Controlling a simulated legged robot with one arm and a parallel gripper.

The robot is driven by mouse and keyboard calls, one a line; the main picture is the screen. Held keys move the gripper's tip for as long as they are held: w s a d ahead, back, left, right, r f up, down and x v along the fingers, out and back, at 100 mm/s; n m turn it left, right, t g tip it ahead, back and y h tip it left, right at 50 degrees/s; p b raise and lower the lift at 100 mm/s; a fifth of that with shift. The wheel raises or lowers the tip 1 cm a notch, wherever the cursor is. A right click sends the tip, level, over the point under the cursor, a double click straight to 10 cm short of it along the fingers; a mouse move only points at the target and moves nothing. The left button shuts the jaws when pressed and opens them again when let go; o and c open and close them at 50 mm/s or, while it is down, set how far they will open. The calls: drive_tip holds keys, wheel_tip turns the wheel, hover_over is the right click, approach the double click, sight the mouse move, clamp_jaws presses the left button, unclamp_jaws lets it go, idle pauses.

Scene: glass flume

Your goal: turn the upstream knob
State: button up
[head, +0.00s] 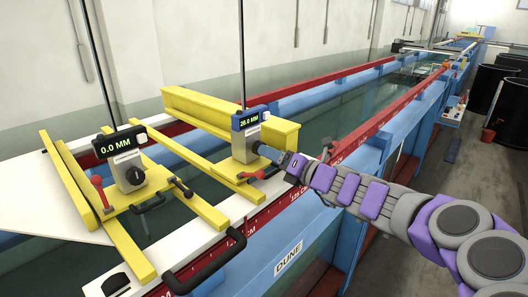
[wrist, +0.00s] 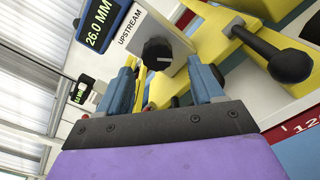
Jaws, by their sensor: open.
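The upstream knob (wrist: 157,53) is a dark round knob with a pale pointer mark, on a white gauge box below the word UPSTREAM in the wrist view. Its display (wrist: 104,22) reads 26.0 MM. My gripper (wrist: 168,82) is open, with its two blue-grey fingers on either side of the knob in the picture. Whether they touch it I cannot tell. In the head view my gripper (head: 266,154) is at the right side of the 26.0 MM gauge box (head: 240,145), and the knob is hidden there.
A second gauge (head: 122,146) reading 0.0 MM, with its own dark knob (head: 133,176), stands to the left. Yellow carriage bars (head: 193,190) and a red lever (head: 251,175) lie close by. A black ball-ended handle (wrist: 288,64) is right of my fingers.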

drive_tip(key=shift+x, duration=2.05)
drive_tip(key=c, duration=1.1)
drive_tip(key=shift+o, duration=0.2)
drive_tip(key=shift+n, duration=0.4)
